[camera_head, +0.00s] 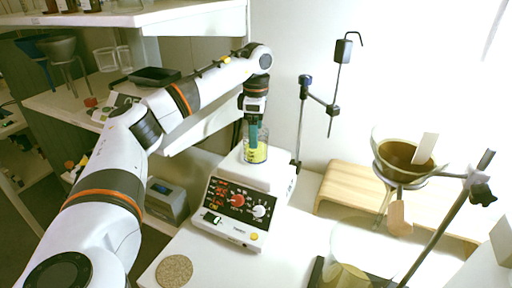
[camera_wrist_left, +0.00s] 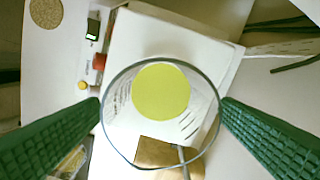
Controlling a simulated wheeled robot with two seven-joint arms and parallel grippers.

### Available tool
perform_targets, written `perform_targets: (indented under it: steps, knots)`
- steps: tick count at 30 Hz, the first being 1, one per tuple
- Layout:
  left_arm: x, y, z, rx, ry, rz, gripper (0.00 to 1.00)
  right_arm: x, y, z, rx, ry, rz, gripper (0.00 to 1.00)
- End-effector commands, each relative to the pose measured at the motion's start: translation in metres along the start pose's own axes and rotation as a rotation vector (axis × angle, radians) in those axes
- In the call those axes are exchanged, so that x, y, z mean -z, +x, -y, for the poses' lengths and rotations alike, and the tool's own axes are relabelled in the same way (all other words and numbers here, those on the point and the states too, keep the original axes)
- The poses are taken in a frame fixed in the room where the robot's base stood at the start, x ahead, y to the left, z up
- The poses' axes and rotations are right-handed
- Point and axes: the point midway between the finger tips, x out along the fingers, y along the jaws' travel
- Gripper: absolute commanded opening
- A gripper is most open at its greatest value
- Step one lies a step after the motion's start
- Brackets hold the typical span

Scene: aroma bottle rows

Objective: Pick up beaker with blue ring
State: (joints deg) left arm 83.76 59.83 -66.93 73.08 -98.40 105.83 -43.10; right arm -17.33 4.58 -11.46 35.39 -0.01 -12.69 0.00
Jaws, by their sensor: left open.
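A clear glass beaker (camera_head: 257,153) with yellow-green liquid stands on the white top of a stirrer hot plate (camera_head: 238,207) in the head view. In the left wrist view the beaker (camera_wrist_left: 160,92) is seen from above, its round rim between the two green fingers. No blue ring can be made out on it. My left gripper (camera_head: 254,143) points down from above at the beaker, open, with one finger on each side of the rim in the wrist view. Whether the fingers touch the glass cannot be told. My right gripper is not in view.
A stand with a funnel bowl (camera_head: 405,160) is at the right, beside a wooden riser (camera_head: 345,190). A thin metal stand (camera_head: 302,120) rises behind the hot plate. A cork disc (camera_head: 174,270) lies in front. A grey device (camera_head: 166,200) stands left of the hot plate.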

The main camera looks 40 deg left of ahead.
Motion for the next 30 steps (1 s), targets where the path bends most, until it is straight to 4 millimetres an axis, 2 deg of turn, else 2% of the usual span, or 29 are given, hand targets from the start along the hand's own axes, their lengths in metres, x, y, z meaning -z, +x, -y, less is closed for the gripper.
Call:
perform_targets:
  steps: [3, 9, 18, 27, 28, 30]
  knots:
    - [-0.001, 0.018, 0.000, -0.004, 0.000, 0.004, 0.85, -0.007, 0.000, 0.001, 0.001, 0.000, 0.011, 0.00]
    - [-0.002, 0.044, 0.001, -0.003, -0.001, 0.003, 0.85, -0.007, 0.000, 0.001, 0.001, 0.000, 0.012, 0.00]
    - [-0.001, 0.048, 0.001, -0.001, -0.001, 0.000, 0.83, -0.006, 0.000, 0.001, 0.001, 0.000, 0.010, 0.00]
    - [-0.001, 0.048, 0.001, -0.001, 0.000, 0.001, 0.34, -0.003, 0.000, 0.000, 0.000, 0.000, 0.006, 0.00]
    - [-0.001, 0.048, 0.001, -0.001, 0.000, 0.001, 0.30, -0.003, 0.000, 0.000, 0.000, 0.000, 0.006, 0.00]
    - [-0.001, 0.047, 0.001, 0.000, 0.000, 0.000, 0.30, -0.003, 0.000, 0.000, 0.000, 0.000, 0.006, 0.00]
